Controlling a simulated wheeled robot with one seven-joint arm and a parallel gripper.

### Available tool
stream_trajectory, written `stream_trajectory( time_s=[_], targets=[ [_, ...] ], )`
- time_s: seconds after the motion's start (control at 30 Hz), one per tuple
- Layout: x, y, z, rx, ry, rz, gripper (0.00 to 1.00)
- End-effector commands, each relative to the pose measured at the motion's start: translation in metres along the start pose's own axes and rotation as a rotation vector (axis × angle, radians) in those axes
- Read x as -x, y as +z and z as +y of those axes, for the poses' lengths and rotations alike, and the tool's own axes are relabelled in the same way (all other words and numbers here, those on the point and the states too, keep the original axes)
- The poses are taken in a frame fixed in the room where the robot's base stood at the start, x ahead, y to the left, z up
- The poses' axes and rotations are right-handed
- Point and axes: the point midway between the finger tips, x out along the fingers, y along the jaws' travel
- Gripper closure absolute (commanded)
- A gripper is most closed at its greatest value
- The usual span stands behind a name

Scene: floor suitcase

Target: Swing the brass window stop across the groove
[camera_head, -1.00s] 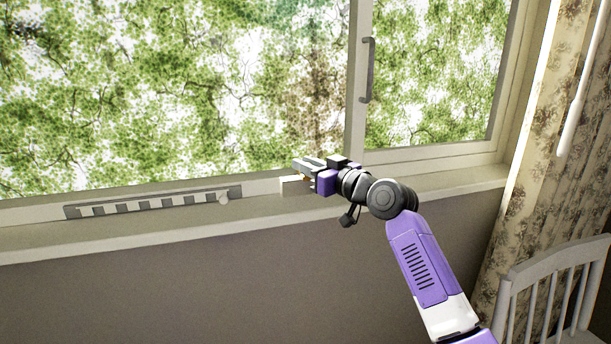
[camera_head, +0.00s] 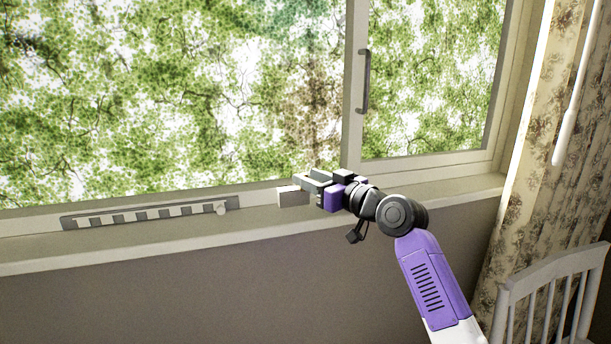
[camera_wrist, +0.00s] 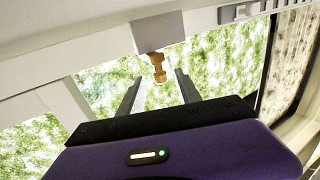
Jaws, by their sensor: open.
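The brass window stop (camera_wrist: 158,68) shows in the wrist view, small and golden, sticking out from a grey block (camera_wrist: 158,31). In the head view the block (camera_head: 293,196) sits on the window ledge just left of my gripper; the stop itself is hidden there. My gripper (camera_head: 307,181) is open beside the block at the base of the window. In the wrist view the stop's free end lies between the tips of my gripper (camera_wrist: 159,77), with a gap on each side. I cannot make out the groove for certain.
A vertical window handle (camera_head: 365,82) is above my gripper. A curtain (camera_head: 530,170) and a white chair (camera_head: 548,285) stand at the right.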

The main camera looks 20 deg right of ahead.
Motion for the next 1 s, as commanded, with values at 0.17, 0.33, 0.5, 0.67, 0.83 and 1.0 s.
stream_trajectory(
  time_s=[0.17,0.33,0.5,0.67,0.83,1.0],
  targets=[
    [0.031,0.000,0.001,-0.001,0.003,0.000,0.60],
    [0.050,-0.001,0.002,-0.001,0.003,0.001,0.60],
    [0.055,0.000,0.001,-0.001,0.002,-0.001,0.60],
    [0.055,0.000,0.001,0.000,0.002,-0.001,0.60],
    [0.055,0.000,0.001,0.000,0.002,-0.001,0.60],
    [0.055,-0.005,0.005,-0.024,0.017,0.021,0.60]
  ],
)
